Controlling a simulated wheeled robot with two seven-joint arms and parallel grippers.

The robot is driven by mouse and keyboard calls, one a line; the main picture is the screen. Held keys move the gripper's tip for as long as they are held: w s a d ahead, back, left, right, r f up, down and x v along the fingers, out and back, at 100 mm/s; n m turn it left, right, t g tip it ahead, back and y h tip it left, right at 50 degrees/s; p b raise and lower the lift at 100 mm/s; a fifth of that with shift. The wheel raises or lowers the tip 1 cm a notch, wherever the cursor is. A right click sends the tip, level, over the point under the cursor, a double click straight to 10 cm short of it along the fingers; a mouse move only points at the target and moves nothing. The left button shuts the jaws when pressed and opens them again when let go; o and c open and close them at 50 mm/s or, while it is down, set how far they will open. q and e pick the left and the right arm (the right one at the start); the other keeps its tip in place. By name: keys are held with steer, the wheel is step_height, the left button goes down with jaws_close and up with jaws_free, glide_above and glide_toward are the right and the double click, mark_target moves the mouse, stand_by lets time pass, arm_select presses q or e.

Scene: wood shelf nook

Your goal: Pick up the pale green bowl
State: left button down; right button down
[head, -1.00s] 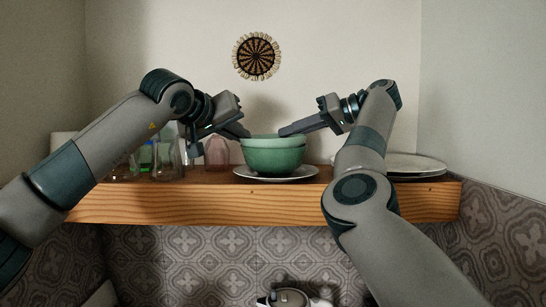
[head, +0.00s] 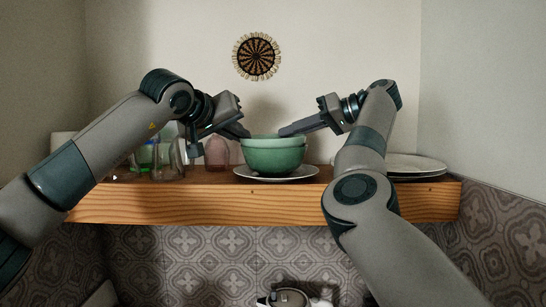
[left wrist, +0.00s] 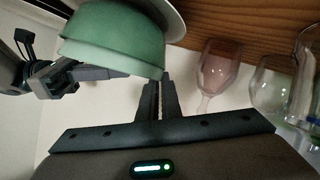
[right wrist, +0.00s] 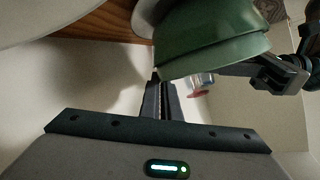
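The pale green bowl (head: 262,140) sits nested in a deeper green bowl (head: 274,158), which stands on a white plate (head: 277,177) on the wooden shelf. My left gripper (head: 246,134) is at the pale bowl's left rim. Its fingers look closed on the rim, with a narrow gap, in the left wrist view (left wrist: 159,82). My right gripper (head: 283,132) is at the right rim, and its fingers look closed there in the right wrist view (right wrist: 163,80). The bowl appears upside down in both wrist views. The fingertips are partly hidden by the rim.
A wide pale plate (head: 415,165) lies at right behind my right arm. A round woven decoration (head: 257,56) hangs above.

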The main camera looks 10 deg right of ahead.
arm_select(q)
steer(key=shift+a+r, duration=0.1)
arm_select(e)
steer(key=shift+w+d+r, duration=0.1)
steer(key=shift+d, duration=0.15)
